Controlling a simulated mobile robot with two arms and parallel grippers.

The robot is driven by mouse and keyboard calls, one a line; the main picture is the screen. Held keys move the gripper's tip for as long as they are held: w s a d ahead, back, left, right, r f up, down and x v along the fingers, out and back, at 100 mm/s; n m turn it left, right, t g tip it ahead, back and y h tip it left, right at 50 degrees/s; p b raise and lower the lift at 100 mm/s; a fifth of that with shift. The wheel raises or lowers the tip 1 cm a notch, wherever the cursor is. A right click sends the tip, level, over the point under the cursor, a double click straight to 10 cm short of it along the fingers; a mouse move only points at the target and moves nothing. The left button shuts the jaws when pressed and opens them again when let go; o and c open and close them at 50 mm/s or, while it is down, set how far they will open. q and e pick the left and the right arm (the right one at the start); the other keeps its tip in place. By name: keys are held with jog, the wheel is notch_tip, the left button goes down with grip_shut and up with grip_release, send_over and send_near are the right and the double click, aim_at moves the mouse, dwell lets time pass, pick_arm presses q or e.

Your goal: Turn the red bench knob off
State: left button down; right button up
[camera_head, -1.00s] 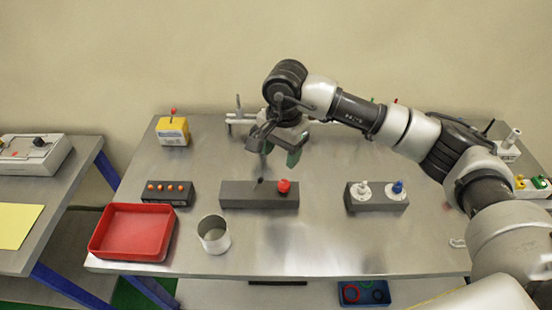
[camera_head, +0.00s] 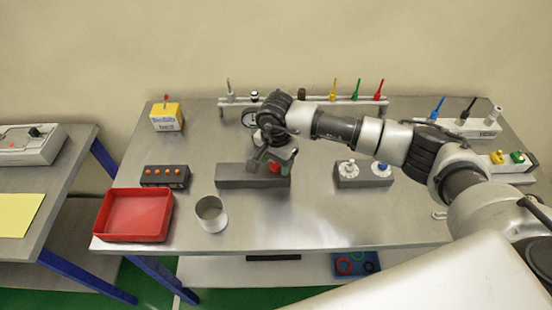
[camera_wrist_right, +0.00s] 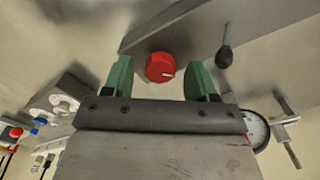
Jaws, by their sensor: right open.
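The red knob (camera_wrist_right: 160,67) shows between the two green fingers of my open right gripper (camera_wrist_right: 160,78) in the right wrist view. A black lever (camera_wrist_right: 225,50) stands on the block beside the knob. I cannot tell whether the fingers touch the knob. My left gripper is not in view.
A metal cup (camera_head: 211,214) and a red tray (camera_head: 134,238) stand at the front left. A block with white and blue knobs (camera_head: 365,183) is to the right. A rack (camera_head: 310,101) with coloured levers runs along the back. The front middle of the bench is clear.

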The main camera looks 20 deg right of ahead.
jog(key=shift+c, duration=0.5)
jog(key=c, duration=0.8)
jog(key=shift+f+m+b, duration=0.25)
jog(key=shift+m+b, duration=1.15)
jog(key=shift+b, duration=0.15)
jog(key=shift+c, duration=0.2)
jog(key=m+b, duration=0.4)
jog(key=m, duration=0.1)
jog(key=m+b, duration=0.3)
jog(key=m, duration=0.2)
jog(key=shift+s+r, duration=0.1)
pick_arm(q)
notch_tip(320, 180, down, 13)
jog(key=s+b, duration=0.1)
jog(key=b, duration=0.2)
pick_arm(e)
jog(key=m, duration=0.5)
jog(key=shift+r, duration=0.15)
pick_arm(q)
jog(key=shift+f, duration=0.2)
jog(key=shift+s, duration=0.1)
pick_arm(e)
jog(key=o, duration=0.9)
